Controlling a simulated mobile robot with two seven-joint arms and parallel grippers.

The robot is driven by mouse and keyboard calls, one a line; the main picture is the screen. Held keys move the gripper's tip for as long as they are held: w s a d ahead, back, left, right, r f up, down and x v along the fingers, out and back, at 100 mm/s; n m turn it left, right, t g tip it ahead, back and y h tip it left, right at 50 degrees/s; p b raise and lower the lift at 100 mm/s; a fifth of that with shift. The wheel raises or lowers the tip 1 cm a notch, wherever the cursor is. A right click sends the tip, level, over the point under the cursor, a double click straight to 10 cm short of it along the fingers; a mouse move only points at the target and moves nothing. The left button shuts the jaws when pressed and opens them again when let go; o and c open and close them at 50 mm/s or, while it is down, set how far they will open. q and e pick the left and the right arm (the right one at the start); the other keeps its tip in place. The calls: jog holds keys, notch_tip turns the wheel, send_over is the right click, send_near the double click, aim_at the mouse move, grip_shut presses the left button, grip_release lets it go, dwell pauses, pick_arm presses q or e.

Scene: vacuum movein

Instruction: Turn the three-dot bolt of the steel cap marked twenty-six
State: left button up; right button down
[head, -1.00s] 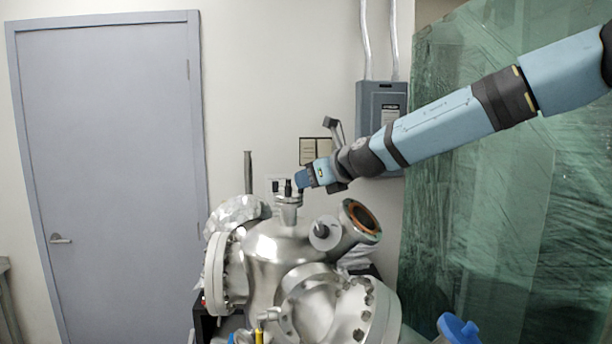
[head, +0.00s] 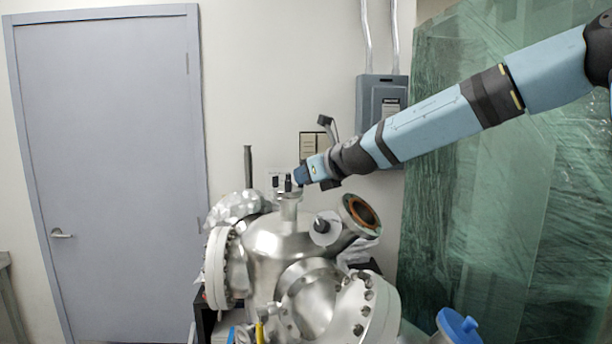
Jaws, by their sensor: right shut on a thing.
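A steel chamber (head: 285,245) stands at the lower centre of the head view. A short neck on its top carries a small steel cap (head: 290,196). My right gripper (head: 289,183) comes in from the right at the cap, with its dark tips just above it. It is shut on a small bolt at the cap, mostly hidden by the fingers. The number on the cap and the dots on the bolt are too small to read. My left gripper does not show.
An open angled port (head: 361,214) with a copper-coloured ring sits right of the cap. Bolted flanges (head: 218,268) ring the chamber. A dark upright rod (head: 248,168) stands behind it. A grey electrical box (head: 381,105) hangs on the wall. Green wrapped sheets (head: 480,200) fill the right side.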

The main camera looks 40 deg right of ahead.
jog(key=shift+a+m+h, duration=0.1)
jog(key=shift+m+h, duration=0.2)
jog(key=shift+h, duration=0.1)
jog(key=shift+a+m+g+h, duration=0.15)
jog(key=shift+m+h, duration=1.1)
jog(key=shift+h, duration=0.2)
jog(key=shift+a+m+g+h, duration=0.15)
jog(key=shift+m+h, duration=1.1)
jog(key=shift+h, duration=0.2)
jog(key=c, duration=1.3)
grip_release()
jog(key=shift+o, duration=1)
jog(key=shift+s+d, duration=0.1)
jog(key=shift+d, duration=0.1)
